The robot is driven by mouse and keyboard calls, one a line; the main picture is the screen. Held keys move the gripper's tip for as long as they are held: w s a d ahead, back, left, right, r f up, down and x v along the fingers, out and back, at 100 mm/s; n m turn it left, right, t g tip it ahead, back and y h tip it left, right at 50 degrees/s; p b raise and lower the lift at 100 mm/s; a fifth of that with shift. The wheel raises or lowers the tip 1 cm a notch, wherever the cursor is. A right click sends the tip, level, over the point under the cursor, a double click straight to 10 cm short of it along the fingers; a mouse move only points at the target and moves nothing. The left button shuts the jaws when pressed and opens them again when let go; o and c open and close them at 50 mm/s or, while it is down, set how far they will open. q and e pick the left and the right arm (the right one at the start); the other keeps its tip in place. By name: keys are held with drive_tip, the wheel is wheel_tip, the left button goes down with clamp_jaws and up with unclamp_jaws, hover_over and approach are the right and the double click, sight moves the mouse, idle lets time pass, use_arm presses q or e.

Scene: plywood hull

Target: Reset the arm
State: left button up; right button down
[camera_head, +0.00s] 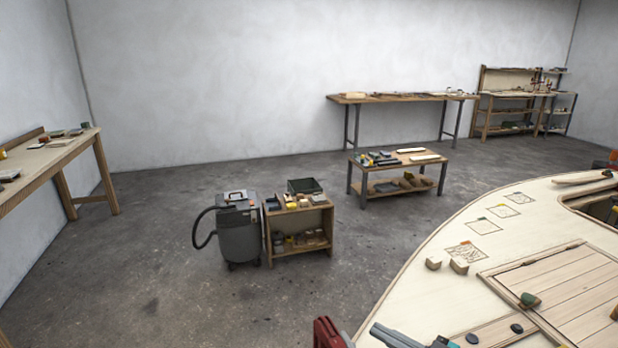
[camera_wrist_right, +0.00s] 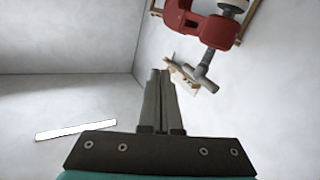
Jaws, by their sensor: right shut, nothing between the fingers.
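My right gripper (camera_wrist_right: 162,75) shows from close up in the right wrist view. Its two dark fingers lie together, with nothing held between them. A dark plate with screws spans their base. A red clamp-like tool (camera_wrist_right: 200,25) with a grey T-shaped bar shows beyond the fingertips at upper right, apart from them in the picture. In the head view a red piece (camera_head: 328,334) and a grey-blue tool-like shape (camera_head: 395,336) are cut off by the bottom edge. My left gripper is in neither view.
The plywood hull (camera_head: 420,290) fills the lower right, with wood blocks (camera_head: 459,266) and a slatted panel (camera_head: 565,290) on it. A grey vacuum (camera_head: 239,235) stands beside a small wooden cabinet (camera_head: 328,220). A low table (camera_head: 400,160) stands farther back. Open floor lies between.

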drive_tip(key=s+d+f+m+g+h, duration=0.1)
drive_tip(key=s+f+m+g+h, duration=0.2)
drive_tip(key=s, duration=0.6)
drive_tip(key=s+f+m+g+h, duration=0.2)
drive_tip(key=s+m+h, duration=0.2)
drive_tip(key=s+h, duration=0.3)
drive_tip(key=s+d+f+m+g+h, duration=0.1)
drive_tip(key=s+f+m+g+h, duration=0.15)
drive_tip(key=s, duration=0.75)
wheel_tip(320, 180, down, 24)
drive_tip(key=s+g, duration=0.2)
drive_tip(key=s+d+f+g+b, duration=0.1)
drive_tip(key=s+d+f, duration=0.1)
drive_tip(key=s+f, duration=1)
drive_tip(key=s, duration=0.3)
drive_tip(key=shift+d+f+h, duration=0.35)
